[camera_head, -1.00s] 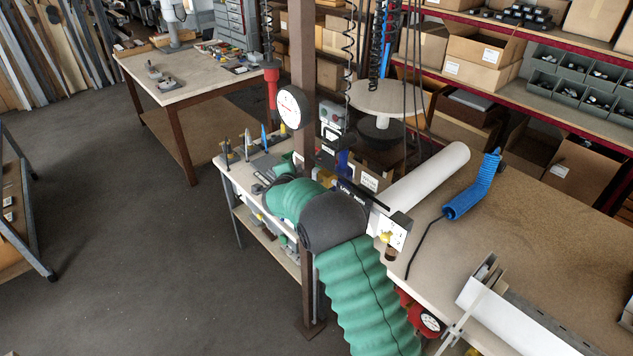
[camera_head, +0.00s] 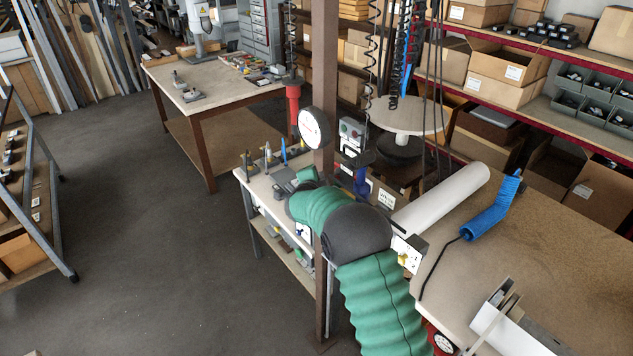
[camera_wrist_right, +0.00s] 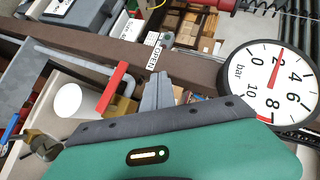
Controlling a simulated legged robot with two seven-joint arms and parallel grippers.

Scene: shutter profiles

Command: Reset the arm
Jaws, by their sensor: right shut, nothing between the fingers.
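My right arm, in a green ribbed sleeve (camera_head: 375,300) with a dark elbow, rises from the bottom of the head view and bends left across the post. Its green forearm (camera_head: 322,207) ends over the small bench, where the hand is hard to make out. In the right wrist view the grey fingers of my right gripper (camera_wrist_right: 158,92) are together and empty, beyond the green cuff (camera_wrist_right: 180,148). They appear close to a red lever (camera_wrist_right: 115,88) and a pressure gauge (camera_wrist_right: 268,82). My left gripper is not in view.
A brown post (camera_head: 325,70) with a round gauge (camera_head: 313,128) stands beside the arm. A large workbench (camera_head: 452,280) with a white roll (camera_head: 440,200) and blue hose (camera_head: 490,212) lies right. Coiled cables hang overhead. Open floor (camera_head: 150,240) lies left.

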